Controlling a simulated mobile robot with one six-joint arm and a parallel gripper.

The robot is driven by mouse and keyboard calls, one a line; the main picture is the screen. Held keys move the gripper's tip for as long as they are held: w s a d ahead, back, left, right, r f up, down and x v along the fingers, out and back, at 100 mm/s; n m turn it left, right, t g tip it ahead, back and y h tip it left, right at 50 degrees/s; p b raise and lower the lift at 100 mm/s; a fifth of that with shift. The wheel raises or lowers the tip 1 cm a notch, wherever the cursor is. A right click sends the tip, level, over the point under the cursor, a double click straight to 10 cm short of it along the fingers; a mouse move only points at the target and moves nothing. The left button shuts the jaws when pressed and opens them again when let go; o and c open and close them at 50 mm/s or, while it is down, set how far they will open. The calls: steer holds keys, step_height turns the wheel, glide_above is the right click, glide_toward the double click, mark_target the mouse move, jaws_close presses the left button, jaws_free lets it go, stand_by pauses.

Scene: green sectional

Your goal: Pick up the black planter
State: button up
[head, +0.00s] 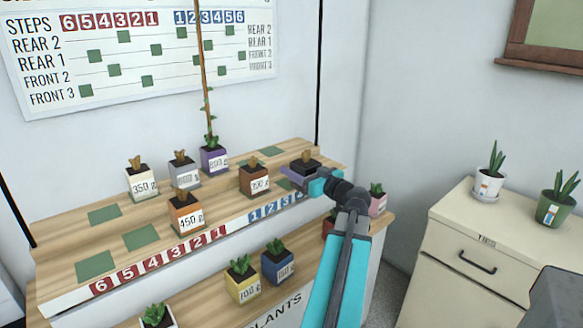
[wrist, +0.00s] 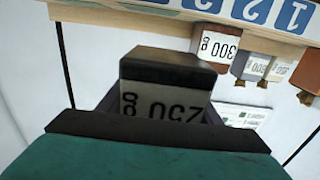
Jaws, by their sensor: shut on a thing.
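The black planter (head: 305,164), with a small brown plant in it, is at the right end of the upper wooden shelf (head: 215,205) in the head view. My gripper (head: 296,177) is shut on it, with its purple-grey fingers at the planter's sides. In the wrist view, which looks upside down, the black planter (wrist: 165,75) fills the space between the fingers, and its label seems to read 250 g. The fingertips are partly hidden behind it. I cannot tell for certain whether the planter's base touches the shelf.
A brown planter marked 300 g (head: 254,180) stands left of my gripper. A purple planter (head: 214,160) with a tall stem is farther left. Yellow (head: 243,287) and blue (head: 278,267) planters stand on the lower shelf. A cream cabinet (head: 490,240) with two potted plants is at right.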

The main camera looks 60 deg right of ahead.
mark_target(305, 173)
steer(key=shift+s+a+r+b, duration=0.15)
steer(key=shift+s+a, duration=0.5)
steer(key=shift+s, duration=0.3)
steer(key=shift+s+a+r+b, duration=0.15)
steer(key=shift+s+a, duration=0.45)
steer(key=shift+s, duration=0.35)
steer(key=shift+s, duration=0.1)
